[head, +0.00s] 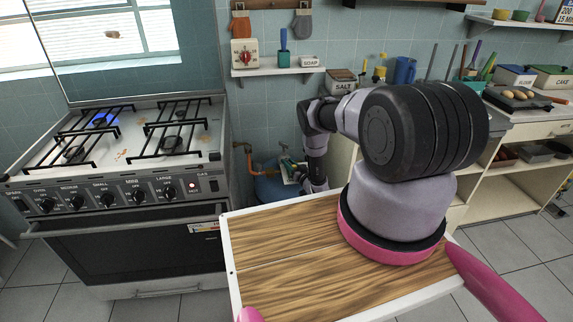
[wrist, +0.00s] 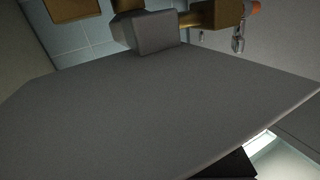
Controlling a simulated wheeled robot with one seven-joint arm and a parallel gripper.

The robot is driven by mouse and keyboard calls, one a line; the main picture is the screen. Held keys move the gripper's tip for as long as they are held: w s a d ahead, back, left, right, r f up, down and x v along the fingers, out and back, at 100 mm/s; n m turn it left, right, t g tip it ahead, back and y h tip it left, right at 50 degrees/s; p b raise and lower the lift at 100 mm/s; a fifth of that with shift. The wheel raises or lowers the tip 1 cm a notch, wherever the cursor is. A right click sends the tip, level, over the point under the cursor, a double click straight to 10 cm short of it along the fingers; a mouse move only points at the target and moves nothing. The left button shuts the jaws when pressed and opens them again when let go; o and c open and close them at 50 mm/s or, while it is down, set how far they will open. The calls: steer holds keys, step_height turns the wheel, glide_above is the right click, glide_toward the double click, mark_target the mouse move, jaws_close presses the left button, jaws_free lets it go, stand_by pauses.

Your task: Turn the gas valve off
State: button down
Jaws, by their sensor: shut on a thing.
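The gas valve's brass fittings (wrist: 198,18) show at the top of the wrist view, with an orange end at their right. In the head view the orange-brown gas pipe (head: 247,150) runs beside the stove, above a blue gas cylinder (head: 272,187). My gripper (head: 289,166) is low behind the wooden board, at the pipe and cylinder. It is shut on the gas valve, though the grip itself is mostly hidden. A large grey surface fills most of the wrist view, so the handle's angle cannot be told.
The gas stove (head: 120,205) stands at left; one back burner (head: 103,121) shows blue. A wall shelf (head: 279,71) hangs above the pipe. My arm crosses in front of the counter (head: 525,125) at right. Tiled floor is free at the lower right.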

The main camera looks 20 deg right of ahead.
steer(key=c, duration=0.6)
jaws_free()
steer(key=shift+s+d, duration=0.15)
steer(key=shift+s, duration=0.2)
steer(key=v, duration=1)
